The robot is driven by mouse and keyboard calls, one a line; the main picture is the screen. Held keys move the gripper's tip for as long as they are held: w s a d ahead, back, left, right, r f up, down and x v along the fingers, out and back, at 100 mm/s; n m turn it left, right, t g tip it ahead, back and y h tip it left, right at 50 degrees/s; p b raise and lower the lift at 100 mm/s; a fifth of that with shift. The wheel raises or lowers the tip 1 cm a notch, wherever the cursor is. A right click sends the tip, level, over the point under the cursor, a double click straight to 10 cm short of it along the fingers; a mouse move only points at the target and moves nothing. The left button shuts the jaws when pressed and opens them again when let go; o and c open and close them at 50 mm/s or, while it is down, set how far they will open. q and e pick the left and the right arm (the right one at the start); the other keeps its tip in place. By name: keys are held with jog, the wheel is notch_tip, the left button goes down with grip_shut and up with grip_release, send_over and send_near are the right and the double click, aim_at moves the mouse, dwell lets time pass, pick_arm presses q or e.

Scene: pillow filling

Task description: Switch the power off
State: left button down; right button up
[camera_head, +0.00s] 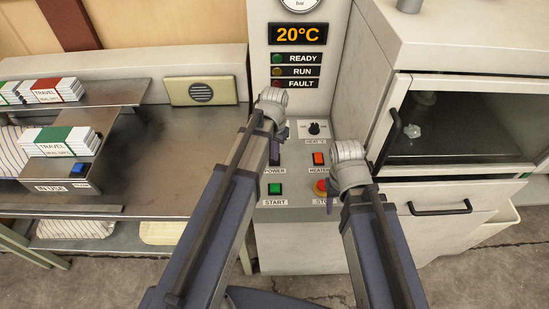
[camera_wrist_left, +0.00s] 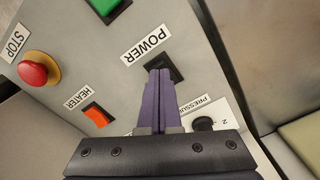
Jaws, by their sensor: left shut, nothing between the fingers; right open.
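The black power switch (camera_wrist_left: 176,73) sits on the grey control panel above my left fingers in the left wrist view, beside its POWER label (camera_wrist_left: 146,44). My left gripper (camera_wrist_left: 158,76) is shut and empty, its purple fingertips at the switch's edge and partly covering it. I cannot tell whether they touch it or which way it is set. In the head view the left gripper (camera_head: 276,150) is over the panel above the POWER label (camera_head: 274,171).
The orange heater switch (camera_head: 319,158), the green START button (camera_head: 275,189) and a black knob (camera_head: 314,128) are close by on the panel. The display (camera_head: 298,34) reads 20°C. An oven-like cabinet (camera_head: 465,165) stands right; a metal bench (camera_head: 170,150) with packages is left.

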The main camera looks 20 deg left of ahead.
pick_arm(q)
jog(key=shift+f+b, duration=0.45)
jog(key=shift+f, duration=0.05)
pick_arm(e)
jog(key=shift+f, duration=0.55)
pick_arm(q)
jog(key=shift+r, duration=0.2)
pick_arm(e)
jog(key=shift+r, duration=0.2)
pick_arm(q)
notch_tip(320, 180, up, 7)
jog(key=p, duration=0.7)
jog(key=shift+f, duration=0.1)
pick_arm(e)
notch_tip(320, 180, up, 7)
jog(key=shift+f, duration=0.15)
pick_arm(q)
jog(key=s+d+m+y, duration=0.1)
jog(key=s+d, duration=0.9)
jog(key=s, duration=0.4)
jog(key=shift+s+d, duration=0.2)
jog(key=shift+d, duration=0.05)
pick_arm(e)
jog(key=shift+c, duration=0.2)
